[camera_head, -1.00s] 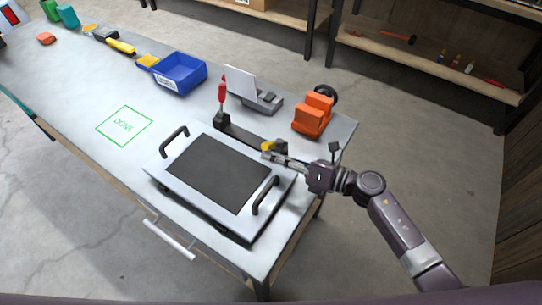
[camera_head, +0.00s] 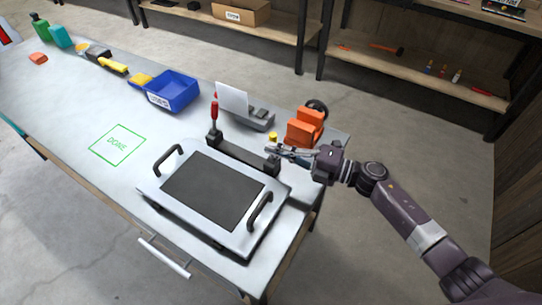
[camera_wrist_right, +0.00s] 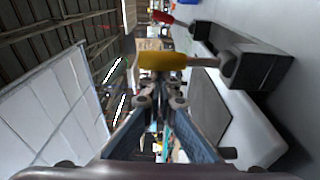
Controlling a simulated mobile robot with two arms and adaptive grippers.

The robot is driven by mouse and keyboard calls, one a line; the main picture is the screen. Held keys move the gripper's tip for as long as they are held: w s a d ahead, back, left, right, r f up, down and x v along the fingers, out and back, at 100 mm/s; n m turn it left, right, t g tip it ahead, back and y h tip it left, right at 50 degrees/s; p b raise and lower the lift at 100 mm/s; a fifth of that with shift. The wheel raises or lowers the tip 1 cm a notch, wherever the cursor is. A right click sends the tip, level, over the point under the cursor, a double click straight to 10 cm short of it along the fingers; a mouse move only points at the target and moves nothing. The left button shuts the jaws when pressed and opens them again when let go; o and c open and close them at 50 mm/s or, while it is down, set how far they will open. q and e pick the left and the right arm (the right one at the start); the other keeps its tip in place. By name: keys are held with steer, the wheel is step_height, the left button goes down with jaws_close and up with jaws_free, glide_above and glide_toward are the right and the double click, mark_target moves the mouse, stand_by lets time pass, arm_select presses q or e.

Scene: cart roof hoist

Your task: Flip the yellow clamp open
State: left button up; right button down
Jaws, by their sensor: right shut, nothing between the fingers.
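The yellow clamp (camera_head: 273,136) is at the right end of the dark bar behind the tray, its handle pointing up. In the right wrist view, the yellow handle (camera_wrist_right: 163,61) juts from its black block (camera_wrist_right: 255,62), parallel to the red handle (camera_wrist_right: 168,18). The red clamp (camera_head: 214,112) stands upright at the bar's left end. My right gripper (camera_head: 275,151) is shut and empty, just in front of the yellow clamp; its fingertips (camera_wrist_right: 158,97) show near the handle. I cannot tell whether they touch it. My left gripper is not in view.
A grey panel (camera_head: 155,186) with a dark centre and two black handles lies in front of the bar. An orange block-shaped item (camera_head: 304,127) stands close behind my right gripper. A blue bin (camera_head: 172,91) and a grey device with a white sheet (camera_head: 232,98) stand farther back.

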steer(key=shift+w+d+r+m+b, duration=0.15)
steer(key=shift+w+d+m, duration=0.15)
steer(key=shift+m, duration=0.3)
steer(key=shift+w+d+f+m+b, duration=0.1)
steer(key=shift+w+d+m, duration=0.1)
steer(key=shift+w+m, duration=0.3)
steer(key=shift+w+d+r+m+b, duration=0.15)
steer(key=shift+w+d+m, duration=0.1)
steer(key=shift+m, duration=0.45)
steer(key=shift+d+f, duration=0.1)
steer(key=shift+d, duration=0.05)
